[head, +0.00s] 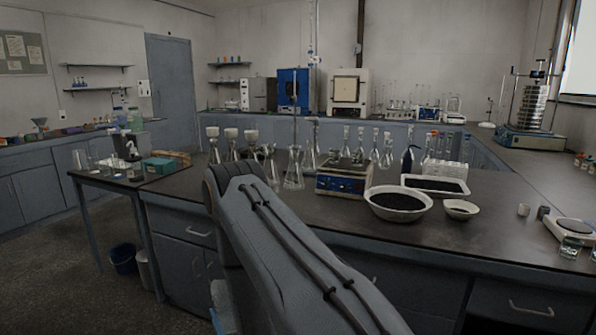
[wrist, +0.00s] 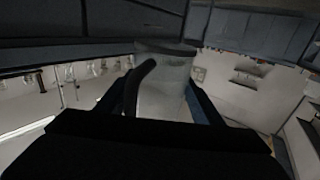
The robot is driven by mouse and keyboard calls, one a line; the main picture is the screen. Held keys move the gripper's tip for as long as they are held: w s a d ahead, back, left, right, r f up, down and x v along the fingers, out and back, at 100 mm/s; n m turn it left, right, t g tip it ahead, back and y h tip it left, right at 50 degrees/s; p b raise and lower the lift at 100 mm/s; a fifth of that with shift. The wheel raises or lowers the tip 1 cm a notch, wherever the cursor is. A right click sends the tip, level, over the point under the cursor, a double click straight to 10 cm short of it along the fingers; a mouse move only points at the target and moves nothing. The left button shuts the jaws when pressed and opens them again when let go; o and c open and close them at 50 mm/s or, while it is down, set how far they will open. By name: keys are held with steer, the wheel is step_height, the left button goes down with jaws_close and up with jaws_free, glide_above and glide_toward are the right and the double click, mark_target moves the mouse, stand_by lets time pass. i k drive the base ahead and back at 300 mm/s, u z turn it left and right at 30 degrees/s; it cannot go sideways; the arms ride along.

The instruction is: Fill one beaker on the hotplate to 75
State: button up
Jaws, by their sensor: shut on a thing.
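In the head view my arm hides the gripper and the held vessel. A blue-fronted device with a flat top (head: 340,183), possibly the hotplate, stands mid-bench. A white device with a round dark plate (head: 573,228) stands at the right edge; I cannot tell which is the hotplate. A small glass beaker (head: 571,248) stands in front of the white one.
Several flasks (head: 293,172) stand behind my arm. A white bowl of dark grains (head: 428,212), a small dish (head: 461,209) and a tray (head: 406,181) lie mid-bench. Glassware stands on the left table (head: 95,178). The bench front right of the bowl is clear.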

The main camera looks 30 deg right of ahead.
mark_target(334, 153)
steer(key=u, duration=1.4)
steer(key=i, duration=0.95)
steer(key=z, duration=2.9)
steer(key=i, duration=0.1)
steer(key=z, duration=0.35)
